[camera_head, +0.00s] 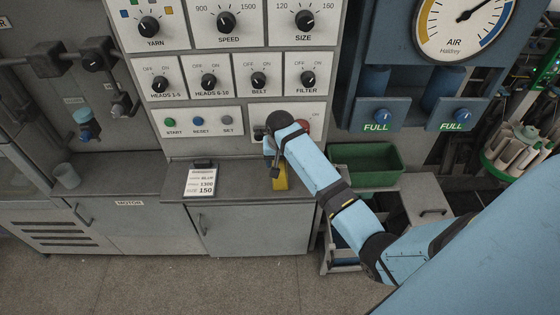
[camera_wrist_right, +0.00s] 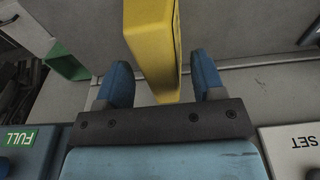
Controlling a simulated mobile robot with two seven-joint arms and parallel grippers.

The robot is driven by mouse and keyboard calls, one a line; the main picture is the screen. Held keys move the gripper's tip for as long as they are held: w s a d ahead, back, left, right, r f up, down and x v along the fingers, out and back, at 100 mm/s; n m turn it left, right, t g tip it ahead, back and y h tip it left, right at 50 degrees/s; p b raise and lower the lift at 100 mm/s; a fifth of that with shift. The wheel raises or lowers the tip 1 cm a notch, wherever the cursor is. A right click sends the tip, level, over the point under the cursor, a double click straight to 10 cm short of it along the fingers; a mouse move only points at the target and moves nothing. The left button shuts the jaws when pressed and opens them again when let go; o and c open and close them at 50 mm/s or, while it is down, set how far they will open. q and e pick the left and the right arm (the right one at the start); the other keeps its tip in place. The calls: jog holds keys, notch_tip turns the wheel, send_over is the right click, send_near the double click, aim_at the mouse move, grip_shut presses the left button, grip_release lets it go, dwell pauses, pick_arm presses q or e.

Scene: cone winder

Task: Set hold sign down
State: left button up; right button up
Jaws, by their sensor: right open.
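The yellow hold sign (camera_head: 280,180) shows below my right wrist in the head view, at the grey counter's surface; its upper part is hidden behind my arm. My right gripper (camera_head: 271,152) is at its top, mostly covered by the wrist. In the right wrist view the yellow sign (camera_wrist_right: 152,40) reaches between the two blue fingers of the right gripper (camera_wrist_right: 160,72). The fingers are open, with a visible gap on each side of the sign. Its lettering cannot be read. My left gripper is not in view.
A card (camera_head: 201,181) with settings stands on the counter (camera_head: 237,186), left of the sign. The control panel (camera_head: 200,122) with knobs and buttons rises behind. A green bin (camera_head: 365,163) is to the right, and a grey cup (camera_head: 66,176) stands far left.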

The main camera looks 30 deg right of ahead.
notch_tip(320, 180, up, 12)
jog(key=s+b, duration=0.1)
jog(key=shift+a+f, duration=0.15)
jog(key=shift+a, duration=0.2)
jog(key=s+a+f+n+t, duration=0.1)
jog(key=s+a+f+n, duration=0.15)
jog(key=s, duration=0.85)
jog(key=s+a+f+n+t+y, duration=0.1)
jog(key=s+a+n, duration=0.25)
jog(key=s, duration=0.75)
jog(key=s+a+f+n, duration=0.2)
jog(key=s+a, duration=0.1)
jog(key=s, duration=0.8)
jog(key=w+a+f+t+y, duration=0.1)
jog(key=w+a+f+t, duration=0.1)
jog(key=f, duration=0.2)
jog(key=w+a+f+t+y, duration=0.1)
jog(key=w+a+f+t, duration=0.1)
jog(key=f, duration=0.3)
jog(key=w+a+f+n+t, duration=0.1)
jog(key=w+a+f+t, duration=0.1)
jog(key=f, duration=0.3)
jog(key=shift+f+t+y, duration=0.15)
jog(key=shift+t+y, duration=0.25)
jog(key=shift+t, duration=0.5)
